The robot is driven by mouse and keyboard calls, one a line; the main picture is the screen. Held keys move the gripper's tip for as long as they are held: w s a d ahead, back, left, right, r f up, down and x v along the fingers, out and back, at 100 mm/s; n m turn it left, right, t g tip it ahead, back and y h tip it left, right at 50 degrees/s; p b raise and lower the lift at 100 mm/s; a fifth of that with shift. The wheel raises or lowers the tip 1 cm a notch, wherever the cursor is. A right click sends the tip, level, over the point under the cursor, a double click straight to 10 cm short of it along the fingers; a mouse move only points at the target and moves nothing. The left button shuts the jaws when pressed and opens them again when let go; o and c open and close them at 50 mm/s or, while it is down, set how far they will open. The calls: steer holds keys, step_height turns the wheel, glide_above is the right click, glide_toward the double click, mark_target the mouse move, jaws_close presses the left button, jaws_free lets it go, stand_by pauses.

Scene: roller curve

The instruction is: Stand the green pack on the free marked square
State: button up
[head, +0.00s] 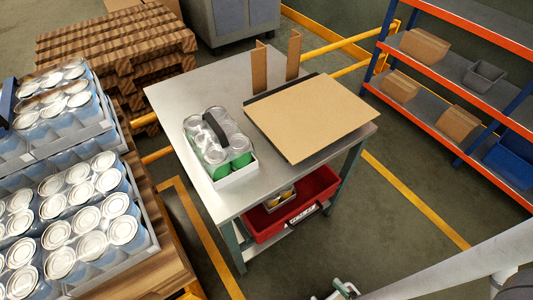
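The green pack (240,148) is a block of silver-topped cans with green sides and a dark carry strap, in a low white tray. It stands upright on the left part of a grey metal table (178,92). My gripper (343,290) shows only in part at the bottom edge, in front of the table and well apart from the pack. Its fingers are too small and cut off to tell whether they are open or shut. I cannot make out a free marked square in this view.
A cardboard sheet (310,115) lies right of the pack, with two brown uprights behind it. A red bin (298,205) sits below. Blue can packs (80,225) stand on wood at left. Shelving (475,75) is at right; floor between is clear.

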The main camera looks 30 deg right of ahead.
steer(key=x, duration=1.2)
steer(key=g, duration=0.1)
glide_toward(214, 125)
steer(key=x, duration=0.6)
steer(key=shift+s+f, duration=0.1)
steer(key=shift+f, duration=0.1)
steer(key=shift+r+x, duration=0.1)
steer(key=shift+x, duration=1.25)
steer(key=shift+r+x, duration=0.15)
steer(key=shift+x, duration=1.15)
steer(key=shift+d, duration=0.1)
